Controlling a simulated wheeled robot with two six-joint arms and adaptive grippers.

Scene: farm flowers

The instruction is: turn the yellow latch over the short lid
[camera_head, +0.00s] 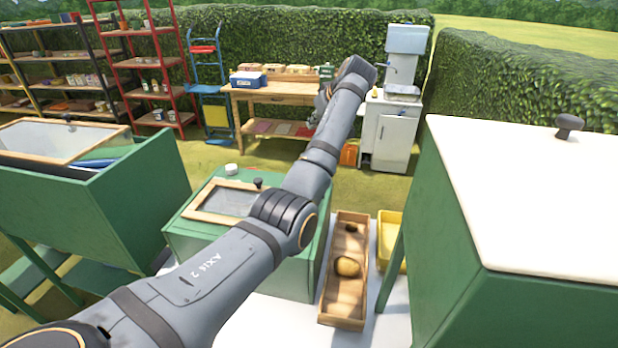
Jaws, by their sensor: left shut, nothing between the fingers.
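No yellow latch can be made out in this view; it may be hidden behind my arm. The middle green box (285,268) has a small wood-framed lid (190,212) with a dark knob (258,183); my left arm crosses in front of its right part. I cannot tell which lid is the short one. My left arm reaches from the lower left to the upper middle. My left gripper (313,120) is small and partly hidden beyond the wrist; it appears in front of the wooden table, apart from the lids, and is shut and empty. My right gripper is not in view.
A left green box (120,215) has a framed glass lid (60,138). A right green box (440,250) has a white lid (530,200). A wooden tray (335,310) holds brown round things beside a yellow tray (390,228). A table (245,95) and white cabinet (390,140) stand behind.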

